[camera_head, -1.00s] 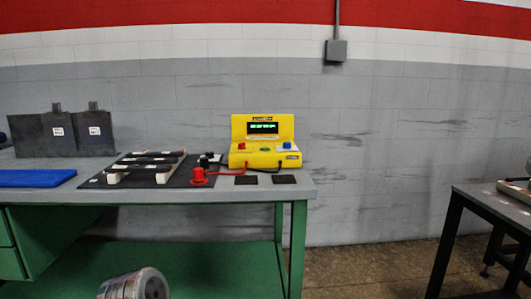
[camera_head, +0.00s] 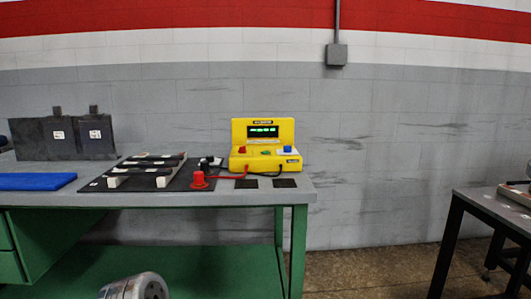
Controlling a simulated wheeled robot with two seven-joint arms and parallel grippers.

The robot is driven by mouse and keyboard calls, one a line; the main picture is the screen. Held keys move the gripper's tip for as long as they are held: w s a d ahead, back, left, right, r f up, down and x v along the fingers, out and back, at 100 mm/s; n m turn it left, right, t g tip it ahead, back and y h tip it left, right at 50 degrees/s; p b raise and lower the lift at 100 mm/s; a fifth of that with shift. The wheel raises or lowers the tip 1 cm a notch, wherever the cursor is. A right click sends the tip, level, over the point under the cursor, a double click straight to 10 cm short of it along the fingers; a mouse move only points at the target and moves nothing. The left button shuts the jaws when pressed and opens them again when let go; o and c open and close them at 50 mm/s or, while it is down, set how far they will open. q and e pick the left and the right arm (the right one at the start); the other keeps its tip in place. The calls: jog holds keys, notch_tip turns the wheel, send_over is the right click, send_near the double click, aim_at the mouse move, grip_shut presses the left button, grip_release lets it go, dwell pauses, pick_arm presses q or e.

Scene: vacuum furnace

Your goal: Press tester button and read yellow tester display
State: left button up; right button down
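The yellow tester (camera_head: 264,164) stands upright at the right end of the green-framed bench. Its dark display (camera_head: 263,131) shows lit green characters, too small to read. On its lower front ledge are a red knob or button (camera_head: 242,149), a green button (camera_head: 266,152) and a blue button (camera_head: 288,149). Red and black leads run from its front. A rounded grey metal part (camera_head: 136,287), seemingly of my own arm, shows at the bottom edge. No gripper fingers show, and nothing touches the tester.
The bench (camera_head: 230,196) carries a black mat with pale-ended strips (camera_head: 150,168), a red probe (camera_head: 198,180), a black probe (camera_head: 206,163), two small dark pads (camera_head: 285,183), a blue mat (camera_head: 36,181) and dark plates (camera_head: 62,138). Another table (camera_head: 495,204) stands right, beyond open floor.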

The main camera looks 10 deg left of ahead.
pick_arm(q)
grip_shut()
dwell(1.3)
